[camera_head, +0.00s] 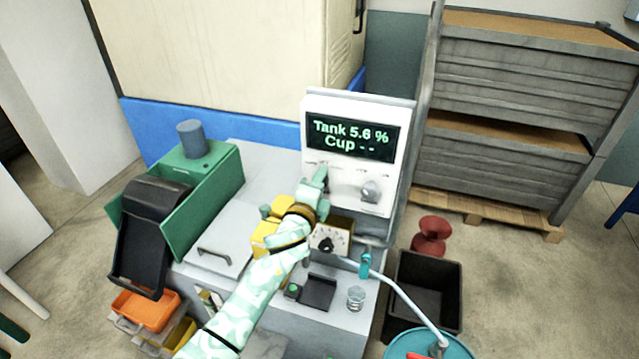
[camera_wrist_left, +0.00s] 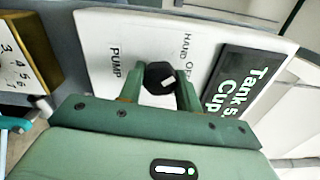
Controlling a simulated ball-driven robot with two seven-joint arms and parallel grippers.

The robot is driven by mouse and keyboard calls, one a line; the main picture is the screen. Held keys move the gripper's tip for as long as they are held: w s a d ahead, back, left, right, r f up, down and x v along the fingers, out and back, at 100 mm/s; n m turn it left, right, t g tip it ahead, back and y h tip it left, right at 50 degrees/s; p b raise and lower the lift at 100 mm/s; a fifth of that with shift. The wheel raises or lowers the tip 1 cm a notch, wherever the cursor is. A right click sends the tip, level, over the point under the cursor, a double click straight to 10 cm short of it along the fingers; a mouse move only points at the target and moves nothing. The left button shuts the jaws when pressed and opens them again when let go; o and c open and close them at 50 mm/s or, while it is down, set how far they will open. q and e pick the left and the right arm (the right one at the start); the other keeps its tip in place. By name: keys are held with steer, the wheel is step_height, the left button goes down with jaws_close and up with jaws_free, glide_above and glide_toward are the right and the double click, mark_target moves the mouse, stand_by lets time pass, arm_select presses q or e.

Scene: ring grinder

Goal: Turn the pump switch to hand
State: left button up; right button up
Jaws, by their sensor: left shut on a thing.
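The pump switch (camera_wrist_left: 160,77) is a black knob with a white mark on the white control panel (camera_head: 349,104). In the left wrist view it sits between the two green fingers of my left gripper (camera_wrist_left: 158,92), which is shut on it. The labels HAND (camera_wrist_left: 187,46), OFF and PUMP show around the knob. The white mark points roughly toward OFF, though the exact setting is hard to tell. In the head view my left gripper (camera_head: 320,181) is at the panel's lower left and hides the switch. My right gripper is not in view.
A second, grey knob (camera_head: 370,191) sits on the panel to the right. The display (camera_head: 351,137) reads Tank 5.6 % and Cup - -. A yellow box with a dial (camera_head: 331,240) is below the gripper. A small glass (camera_head: 356,297) and a black bin (camera_head: 425,290) are nearby.

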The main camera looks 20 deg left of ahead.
arm_select(q)
steer(key=shift+f+n, duration=0.1)
steer(key=shift+n, duration=1)
steer(key=o, duration=1)
steer(key=s+p, duration=0.1)
steer(key=s, duration=1.5)
steer(key=shift+s+a, duration=0.2)
steer(key=shift+a, duration=0.1)
